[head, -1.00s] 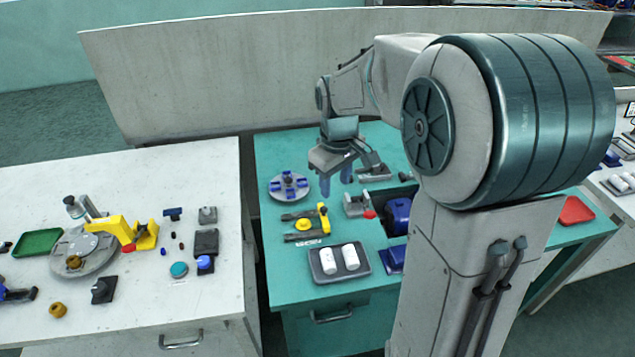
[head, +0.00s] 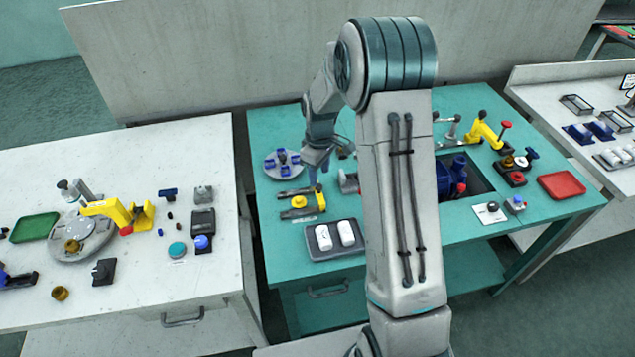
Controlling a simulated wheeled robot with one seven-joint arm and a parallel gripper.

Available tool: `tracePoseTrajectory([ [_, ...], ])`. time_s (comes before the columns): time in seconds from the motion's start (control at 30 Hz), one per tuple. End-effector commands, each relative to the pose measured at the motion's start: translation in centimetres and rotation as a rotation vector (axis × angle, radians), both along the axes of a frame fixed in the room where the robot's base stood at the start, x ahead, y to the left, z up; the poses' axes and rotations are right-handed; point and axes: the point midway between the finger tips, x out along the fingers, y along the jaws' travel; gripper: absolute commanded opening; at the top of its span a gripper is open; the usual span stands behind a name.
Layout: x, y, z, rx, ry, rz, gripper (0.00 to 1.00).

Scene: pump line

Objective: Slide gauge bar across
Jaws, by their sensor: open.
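A gauge slide with two dark parallel rails (head: 292,213) lies on the teal bench. A yellow bar (head: 321,200), which looks like the gauge bar, crosses the rails at their right end. A round yellow piece (head: 298,202) sits between the rails, left of the bar. My gripper (head: 318,180) points down, with its blue fingers just behind and above the right end of the slide. The jaws are open and appear empty. One finger is partly hidden, and I cannot tell whether the fingertips touch the bar.
A grey tray (head: 321,242) with two white cylinders stands just in front of the slide. A round grey plate with blue blocks (head: 284,163) lies behind it. My own arm hides the middle of the bench. A red tray (head: 562,185) lies at the right.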

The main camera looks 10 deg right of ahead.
Motion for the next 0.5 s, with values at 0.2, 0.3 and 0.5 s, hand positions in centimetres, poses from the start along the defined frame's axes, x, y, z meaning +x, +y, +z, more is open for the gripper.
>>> tracePoseTrajectory([
  [0.2,0.0,0.1,-3.7,0.000,0.003,0.002,0.43],
  [0.3,0.0,0.1,-4.7,0.000,0.001,0.002,0.43],
  [0.5,0.0,0.1,-5.4,0.000,-0.001,0.002,0.43],
])
